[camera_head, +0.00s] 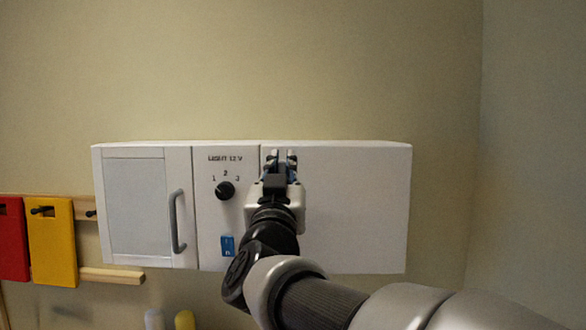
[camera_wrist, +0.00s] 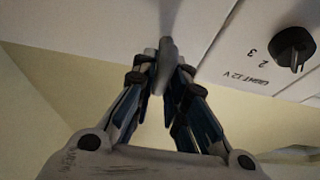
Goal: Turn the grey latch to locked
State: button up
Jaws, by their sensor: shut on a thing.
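The grey latch (camera_wrist: 168,50) shows in the wrist view as a narrow grey piece standing out from the white cabinet face. My gripper (camera_wrist: 163,70) is shut on it, with one finger on each side. In the head view my gripper (camera_head: 281,157) is at the upper part of the cabinet's right section, just right of the dial panel. It hides the latch there. I see no locked or unlocked marking, so I cannot tell the latch's setting.
The white cabinet (camera_head: 350,210) has a black dial (camera_head: 225,190), a blue switch (camera_head: 227,245) and a left door with a grey handle (camera_head: 177,222). Red (camera_head: 12,240) and yellow (camera_head: 52,240) boards hang at left. The wall right of the cabinet is clear.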

jog(key=shift+m, duration=0.4)
grip_shut()
jog(key=m+h, duration=0.1)
jog(key=m, duration=0.1)
jog(key=m+h+b, duration=0.1)
jog(key=m+h, duration=0.1)
jog(key=shift+d+f+m+g+b, duration=0.1)
jog(key=shift+d+m+g+b, duration=0.05)
jog(key=shift+m+g+b, duration=0.2)
jog(key=m+g+h, duration=0.1)
jog(key=m, duration=0.3)
jog(key=m+g+h, duration=0.1)
jog(key=m, duration=0.3)
jog(key=m+g+h+p, duration=0.1)
jog(key=m+h, duration=0.1)
jog(key=m, duration=0.2)
jog(key=shift+d+f+g, duration=0.25)
jog(key=shift+d, duration=0.15)
jog(key=m, duration=0.1)
jog(key=m+g+p, duration=0.1)
jog(key=m, duration=0.2)
jog(key=shift+d+f+m+g+p, duration=0.1)
jog(key=shift+f+m+g+p, duration=0.2)
jog(key=shift+m+g+p, duration=0.1)
jog(key=o, duration=0.8)
grip_release()
